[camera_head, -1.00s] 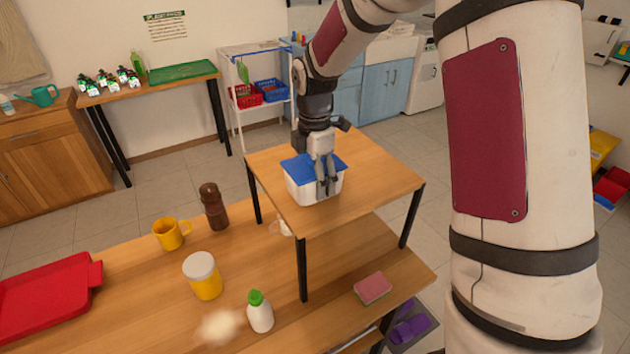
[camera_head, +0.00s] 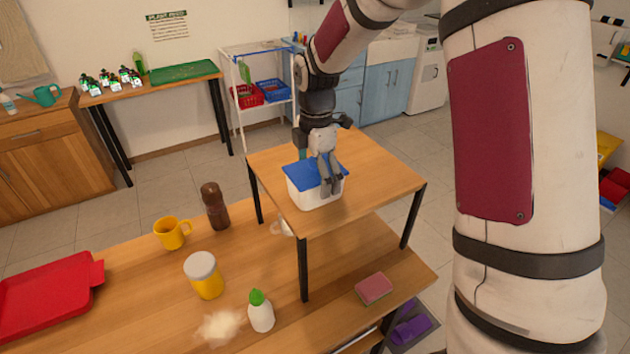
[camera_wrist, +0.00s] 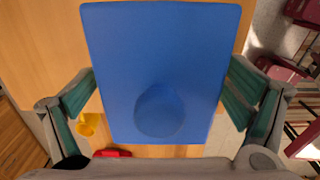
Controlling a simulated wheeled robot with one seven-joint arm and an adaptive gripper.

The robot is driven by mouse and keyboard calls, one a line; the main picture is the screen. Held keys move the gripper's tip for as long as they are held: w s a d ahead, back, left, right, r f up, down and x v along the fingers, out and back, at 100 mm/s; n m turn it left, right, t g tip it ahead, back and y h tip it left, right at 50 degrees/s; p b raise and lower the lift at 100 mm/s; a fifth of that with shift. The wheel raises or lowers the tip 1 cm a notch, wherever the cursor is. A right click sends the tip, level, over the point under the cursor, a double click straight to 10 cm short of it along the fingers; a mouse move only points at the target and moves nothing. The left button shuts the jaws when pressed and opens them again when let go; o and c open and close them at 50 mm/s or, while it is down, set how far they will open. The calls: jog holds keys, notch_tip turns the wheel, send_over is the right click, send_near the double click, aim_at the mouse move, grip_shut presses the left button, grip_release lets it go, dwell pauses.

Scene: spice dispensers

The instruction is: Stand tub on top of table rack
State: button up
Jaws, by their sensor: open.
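The tub (camera_head: 315,194) is a white box with a blue lid, and it stands upright on the wooden top of the table rack (camera_head: 375,185). In the wrist view the blue lid (camera_wrist: 160,60) fills the middle, with a round raised or sunken patch on it. My gripper (camera_head: 328,190) is at the tub from above. In the wrist view my gripper (camera_wrist: 160,98) is open, with green-padded fingers on either side of the lid and gaps showing beside it. The tub's underside is hidden.
Below on the table are a yellow mug (camera_head: 171,233), a brown bottle (camera_head: 214,206), a yellow jar (camera_head: 204,276), a green-capped bottle (camera_head: 261,312), a pink sponge (camera_head: 374,289) and a red tray (camera_head: 45,300). The rack top right of the tub is clear.

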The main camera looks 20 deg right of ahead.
notch_tip(320, 180, up, 10)
jog(key=shift+f+b, duration=0.2)
jog(key=shift+b, duration=0.55)
jog(key=s+r+m+t, duration=0.2)
jog(key=s+r+m, duration=0.1)
jog(key=s+m, duration=0.7)
jog(key=s+r+m+t, duration=0.3)
jog(key=s+m, duration=0.7)
jog(key=s, duration=0.5)
jog(key=shift+d+r, duration=0.2)
jog(key=shift+r, duration=0.6)
